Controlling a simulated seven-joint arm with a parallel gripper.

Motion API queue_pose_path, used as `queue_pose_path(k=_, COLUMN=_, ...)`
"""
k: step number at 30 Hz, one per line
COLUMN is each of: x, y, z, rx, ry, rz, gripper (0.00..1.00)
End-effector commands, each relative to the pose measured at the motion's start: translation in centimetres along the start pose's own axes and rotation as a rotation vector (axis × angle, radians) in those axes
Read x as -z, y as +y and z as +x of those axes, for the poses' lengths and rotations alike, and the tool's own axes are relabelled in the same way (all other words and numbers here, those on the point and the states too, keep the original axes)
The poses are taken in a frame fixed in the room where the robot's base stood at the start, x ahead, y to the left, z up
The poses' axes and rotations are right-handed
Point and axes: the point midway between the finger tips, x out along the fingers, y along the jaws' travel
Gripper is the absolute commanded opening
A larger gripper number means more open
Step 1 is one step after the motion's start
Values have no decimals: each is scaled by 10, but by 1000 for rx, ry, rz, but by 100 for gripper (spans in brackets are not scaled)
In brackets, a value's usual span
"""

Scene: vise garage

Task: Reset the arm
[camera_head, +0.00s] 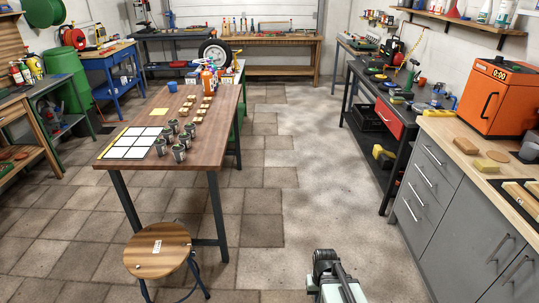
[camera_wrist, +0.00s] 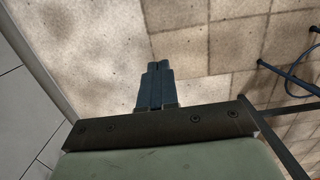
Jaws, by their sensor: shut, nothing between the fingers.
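My gripper (camera_wrist: 155,68) shows in the wrist view with its two dark fingers together and nothing between them. In the head view part of my arm shows at the bottom, right of centre, over the bare floor; the fingers cannot be made out there. My gripper touches nothing in the wrist view.
A wooden table (camera_head: 205,133) with several small cups and a white grid stands at left. A round stool (camera_head: 157,262) is in front of it. Grey cabinets (camera_head: 440,205) and an orange oven (camera_head: 484,98) line the right. The floor between is clear.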

Motion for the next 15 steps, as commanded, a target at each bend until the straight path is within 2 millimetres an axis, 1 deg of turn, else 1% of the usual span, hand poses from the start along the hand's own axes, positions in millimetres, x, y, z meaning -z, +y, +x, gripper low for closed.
queue_pose_path(k=1, x=-9, y=0, z=11, rx=0, ry=-23, rz=0, gripper=0)
queue_pose_path(k=5, x=-34, y=0, z=39, rx=0, ry=-83, rz=1, gripper=0)
queue_pose_path(k=9, x=-65, y=1, z=69, rx=0, ry=-154, rz=2, gripper=0)
queue_pose_path(k=15, x=-113, y=1, z=108, rx=0, ry=-253, rz=3, gripper=0)
